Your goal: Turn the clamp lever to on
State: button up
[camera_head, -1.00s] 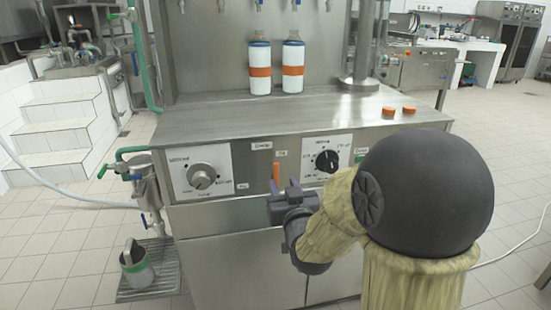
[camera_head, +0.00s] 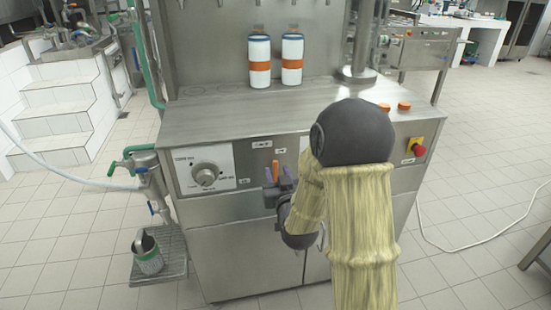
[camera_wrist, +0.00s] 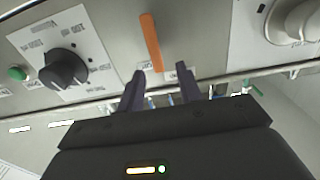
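The clamp lever is a slim orange handle (camera_head: 275,169) on the steel front panel, between the two dials. It also shows in the wrist view (camera_wrist: 151,42), slightly tilted in the picture. My gripper (camera_head: 278,176) is at the panel, its purple fingertips on either side of the lever in the head view. In the wrist view my gripper (camera_wrist: 161,75) is open, with a gap between its dark fingers. The lever's near end appears between the fingertips; I see no contact, and the depth between them is unclear. Small labels by the lever are too blurred to read.
A silver dial (camera_head: 205,175) is left of the lever. A black dial (camera_wrist: 65,69) and green button (camera_wrist: 17,73) show in the wrist view; my arm hides that dial in the head view. A red stop button (camera_head: 418,149) is at right. Two bottles (camera_head: 259,62) (camera_head: 292,60) stand on top.

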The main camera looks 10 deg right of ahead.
aim_at(276, 165)
jog(key=w+p, duration=0.1)
jog(key=w, duration=0.3)
jog(key=shift+w+d, duration=0.15)
jog(key=shift+w, duration=0.25)
jog(key=shift+c, duration=0.2)
grip_shut()
